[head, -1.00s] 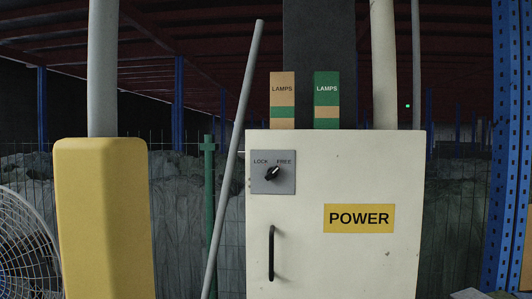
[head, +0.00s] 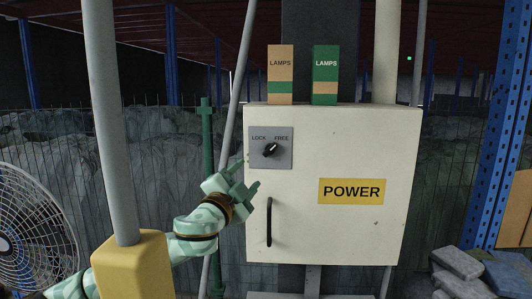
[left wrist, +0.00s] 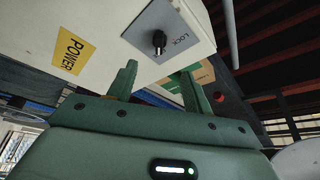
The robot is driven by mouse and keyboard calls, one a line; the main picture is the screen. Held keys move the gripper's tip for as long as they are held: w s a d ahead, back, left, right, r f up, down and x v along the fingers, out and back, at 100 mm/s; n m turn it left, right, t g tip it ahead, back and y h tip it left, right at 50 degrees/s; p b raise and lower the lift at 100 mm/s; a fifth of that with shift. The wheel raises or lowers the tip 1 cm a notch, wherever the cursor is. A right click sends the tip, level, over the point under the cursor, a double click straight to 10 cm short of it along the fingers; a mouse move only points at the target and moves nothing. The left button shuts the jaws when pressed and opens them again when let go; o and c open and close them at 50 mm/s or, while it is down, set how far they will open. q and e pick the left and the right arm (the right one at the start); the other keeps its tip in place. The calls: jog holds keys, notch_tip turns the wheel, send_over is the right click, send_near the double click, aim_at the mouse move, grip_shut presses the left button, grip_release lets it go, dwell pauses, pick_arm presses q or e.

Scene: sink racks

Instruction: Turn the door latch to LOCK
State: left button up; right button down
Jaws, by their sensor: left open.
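The door latch (head: 270,150) is a black knob on a grey plate (head: 285,161) marked LOCK at left and FREE at right. It sits on the upper left of a cream cabinet (head: 345,140), and its pointer is turned up and right, toward FREE. My left gripper (head: 247,177) is open and empty, below and left of the latch, apart from it. In the left wrist view the latch (left wrist: 159,40) shows beyond and between the two spread fingers (left wrist: 158,80). My right gripper is not in view.
A black handle (head: 269,222) is on the cabinet door below the latch. A yellow-based post (head: 130,265) and a fan (head: 30,220) stand at left. A grey leaning pole (head: 236,85) is behind my gripper. Grey blocks (head: 460,262) lie at lower right.

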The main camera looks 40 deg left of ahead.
aim_at(268, 152)
pick_arm(q)
jog(key=p+x, duration=0.2)
jog(key=x, duration=0.4)
jog(key=p+x, duration=0.2)
jog(key=x, duration=0.4)
jog(key=shift+r, duration=0.2)
jog(key=shift+w+a, duration=0.1)
jog(key=shift+w, duration=0.45)
jog(key=c, duration=1)
jog(key=shift+o, duration=0.2)
